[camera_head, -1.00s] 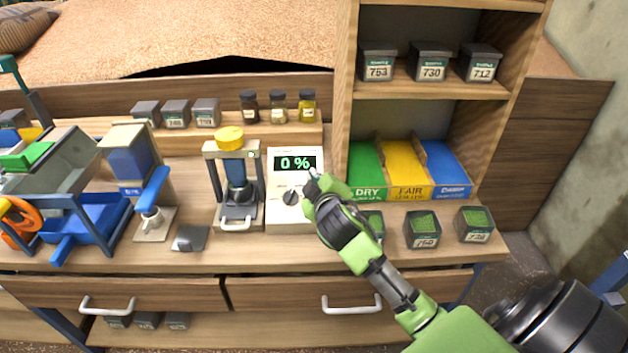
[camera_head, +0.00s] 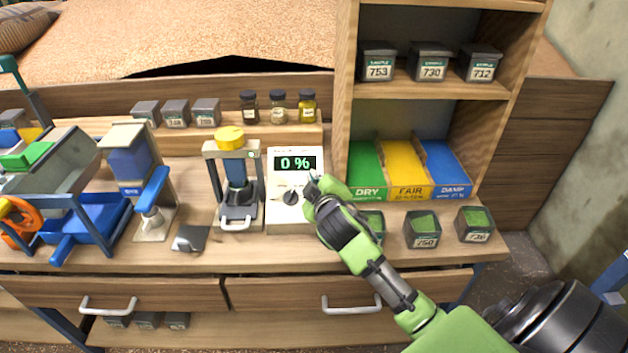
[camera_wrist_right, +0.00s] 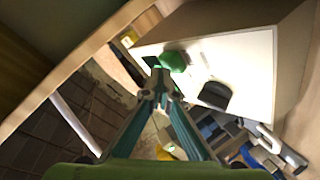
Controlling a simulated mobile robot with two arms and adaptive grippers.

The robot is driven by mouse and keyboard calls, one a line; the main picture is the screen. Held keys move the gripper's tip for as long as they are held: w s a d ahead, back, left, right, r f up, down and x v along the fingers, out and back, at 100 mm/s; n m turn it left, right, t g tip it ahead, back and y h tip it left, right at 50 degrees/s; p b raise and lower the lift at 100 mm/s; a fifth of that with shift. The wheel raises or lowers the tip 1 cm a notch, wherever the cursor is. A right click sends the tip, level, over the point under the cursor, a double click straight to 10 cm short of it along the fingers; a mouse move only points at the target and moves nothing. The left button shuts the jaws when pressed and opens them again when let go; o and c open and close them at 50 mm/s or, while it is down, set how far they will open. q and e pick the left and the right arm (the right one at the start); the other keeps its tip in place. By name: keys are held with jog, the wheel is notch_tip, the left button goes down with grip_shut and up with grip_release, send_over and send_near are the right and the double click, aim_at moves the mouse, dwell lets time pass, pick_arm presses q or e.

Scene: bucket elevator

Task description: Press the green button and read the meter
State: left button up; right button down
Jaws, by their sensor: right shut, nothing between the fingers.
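The green button (camera_wrist_right: 174,61) shows in the right wrist view on the white meter face (camera_wrist_right: 245,62), just past my fingertips. My right gripper (camera_head: 312,182) is shut and empty at the right side of the meter's face; in the right wrist view its tips (camera_wrist_right: 158,88) are close to the button. I cannot tell whether they touch it. In the head view the gripper hides the button. My left gripper is not in view.
A press with a yellow knob (camera_head: 230,138) stands directly left of the meter. Green, yellow and blue bins (camera_head: 367,172) are to the right. A sample box (camera_head: 422,230) sits near my right arm. Drawers with handles (camera_head: 352,304) are below the bench edge.

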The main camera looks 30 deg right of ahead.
jog(key=shift+w+d+f, duration=0.1)
jog(key=shift+w+f, duration=0.1)
jog(key=shift+f, duration=0.3)
dwell(0.9)
jog(key=shift+s+a+r+p, duration=0.1)
jog(key=shift+s+r+p, duration=0.1)
jog(key=shift+r+p, duration=0.25)
jog(key=shift+s+a+r+p, duration=0.1)
jog(key=shift+s+r+p, duration=0.1)
jog(key=shift+r+p, duration=0.2)
jog(key=shift+r+p, duration=0.4)
jog(key=shift+p, duration=0.05)
jog(key=r+p, duration=0.1)
jog(key=s+r+p, duration=0.1)
jog(key=s+a+r+p, duration=0.1)
jog(key=p, duration=0.1)
jog(key=shift+a+r, duration=0.1)
jog(key=shift+r, duration=0.25)
jog(key=shift+f, duration=0.1)
